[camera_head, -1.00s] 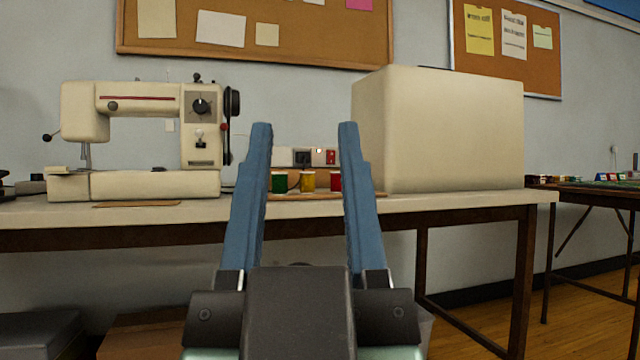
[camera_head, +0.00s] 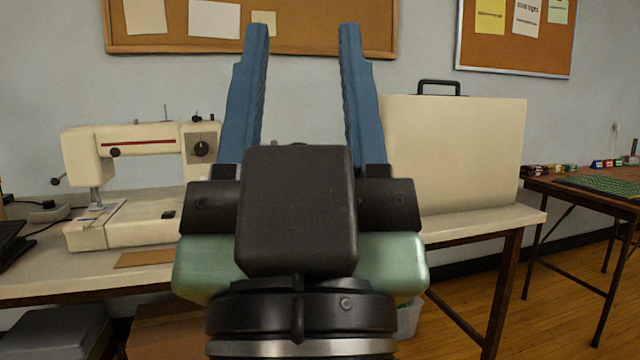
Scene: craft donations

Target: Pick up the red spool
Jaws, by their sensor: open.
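My gripper (camera_head: 302,28) is open, with two blue fingers pointing up and nothing between them but the wall and the corkboard behind. The red spool is not visible now. My gripper body covers the part of the table between the sewing machine and the cream case, where the spools stood in the earlier frame.
A cream sewing machine (camera_head: 130,150) stands left on the white table (camera_head: 35,265). A cream case with a black handle (camera_head: 455,150) stands right of my gripper. A brown flat piece (camera_head: 145,258) lies near the front edge. A second table (camera_head: 585,190) is at the far right.

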